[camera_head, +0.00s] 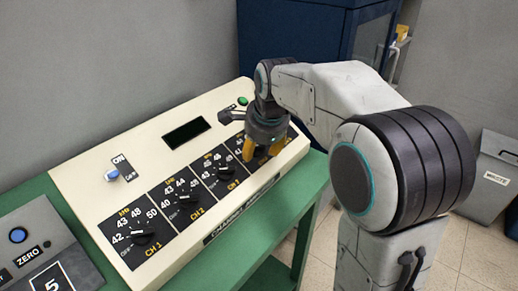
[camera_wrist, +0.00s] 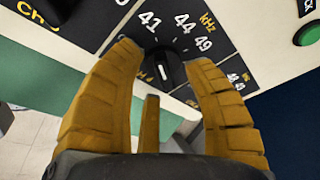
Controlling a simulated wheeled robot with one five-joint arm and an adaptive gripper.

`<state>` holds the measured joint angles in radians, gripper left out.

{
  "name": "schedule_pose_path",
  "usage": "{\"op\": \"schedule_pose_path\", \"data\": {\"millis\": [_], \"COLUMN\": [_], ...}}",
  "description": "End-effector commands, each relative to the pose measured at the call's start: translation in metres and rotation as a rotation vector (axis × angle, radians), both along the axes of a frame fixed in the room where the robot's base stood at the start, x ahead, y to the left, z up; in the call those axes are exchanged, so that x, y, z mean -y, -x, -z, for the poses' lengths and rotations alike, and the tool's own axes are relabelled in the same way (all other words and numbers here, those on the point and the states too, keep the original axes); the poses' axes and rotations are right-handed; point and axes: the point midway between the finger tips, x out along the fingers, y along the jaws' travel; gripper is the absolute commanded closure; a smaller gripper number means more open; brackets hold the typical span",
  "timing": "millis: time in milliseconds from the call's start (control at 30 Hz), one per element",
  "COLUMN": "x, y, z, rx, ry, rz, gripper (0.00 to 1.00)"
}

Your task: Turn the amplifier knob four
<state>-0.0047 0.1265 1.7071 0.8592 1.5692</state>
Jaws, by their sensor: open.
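The amplifier is a cream sloped console (camera_head: 85,182) with a row of black dial panels on a green bench. Its fourth knob (camera_wrist: 163,66) is a black dial with a white pointer mark, on a black panel with numbers such as 41, 44 and 49 and a kHz label.
The CH 1 knob (camera_head: 142,236), CH 2 knob (camera_head: 189,200) and CH 3 knob (camera_head: 226,171) lie left of my gripper. A green button (camera_head: 243,100), a dark display (camera_head: 187,133) and an ON switch (camera_head: 113,174) are on the console. A grey box (camera_head: 38,247) stands at the left.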

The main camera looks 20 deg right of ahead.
Motion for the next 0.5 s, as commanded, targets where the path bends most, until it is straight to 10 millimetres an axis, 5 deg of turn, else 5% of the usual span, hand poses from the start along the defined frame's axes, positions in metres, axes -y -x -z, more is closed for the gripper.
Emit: {"op": "schedule_pose_path", "data": {"millis": [500], "x": [0.0000], "y": [-0.0032], "z": [0.0066], "rx": [0.001], "ry": [0.000], "rz": [-0.001], "gripper": [0.55]}}
